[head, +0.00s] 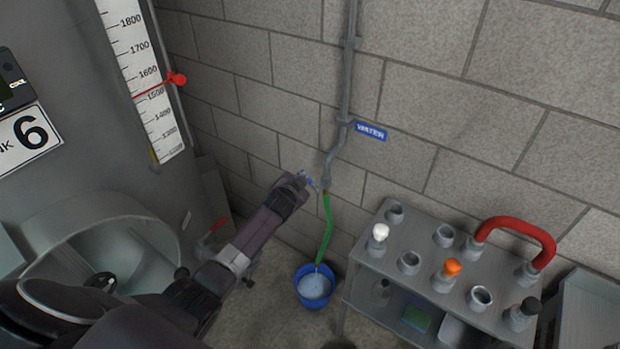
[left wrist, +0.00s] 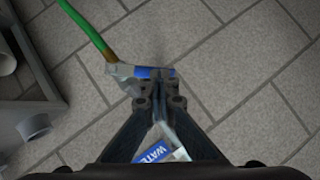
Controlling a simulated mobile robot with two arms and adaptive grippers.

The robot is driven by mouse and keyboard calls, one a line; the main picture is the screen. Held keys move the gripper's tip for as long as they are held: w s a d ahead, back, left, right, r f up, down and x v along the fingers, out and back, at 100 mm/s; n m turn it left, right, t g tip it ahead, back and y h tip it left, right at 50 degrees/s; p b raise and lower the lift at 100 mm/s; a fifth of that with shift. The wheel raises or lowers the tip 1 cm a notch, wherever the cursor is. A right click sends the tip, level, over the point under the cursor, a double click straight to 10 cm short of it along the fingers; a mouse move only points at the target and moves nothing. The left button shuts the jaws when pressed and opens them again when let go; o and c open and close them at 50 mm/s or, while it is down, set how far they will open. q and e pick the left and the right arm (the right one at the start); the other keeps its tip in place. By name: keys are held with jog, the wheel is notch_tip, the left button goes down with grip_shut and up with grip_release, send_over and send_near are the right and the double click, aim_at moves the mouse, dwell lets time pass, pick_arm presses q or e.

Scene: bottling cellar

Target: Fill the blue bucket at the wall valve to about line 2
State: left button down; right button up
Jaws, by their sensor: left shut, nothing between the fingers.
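The blue bucket (head: 302,299) stands on the floor below the wall valve, with a pale water surface inside. The valve's blue handle (left wrist: 150,72) is right at the tips of my left gripper (left wrist: 159,84). The gripper (head: 304,178) is shut and empty; whether it touches the handle I cannot tell. My right gripper is not in view.
A blue WATER sign (head: 371,132) is on the wall beside the grey pipe (head: 346,80). A metal rack (head: 420,270) with several fittings and a red hose (head: 520,232) stands right of the bucket. A tank with a level scale (head: 145,85) is at left.

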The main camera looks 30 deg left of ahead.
pick_arm(q)
jog(key=shift+w+a+f+b, duration=0.15)
jog(key=shift+a+f+b, duration=0.25)
jog(key=shift+a, duration=0.35)
dwell(0.7)
jog(key=shift+w+a+f+b, duration=0.1)
jog(key=shift+a+f+b, duration=0.25)
jog(key=shift+f, duration=0.2)
jog(key=shift+a+f+b, duration=0.3)
jog(key=shift+f, duration=0.25)
dwell(1.5)
jog(key=shift+r, duration=0.1)
dwell(0.4)
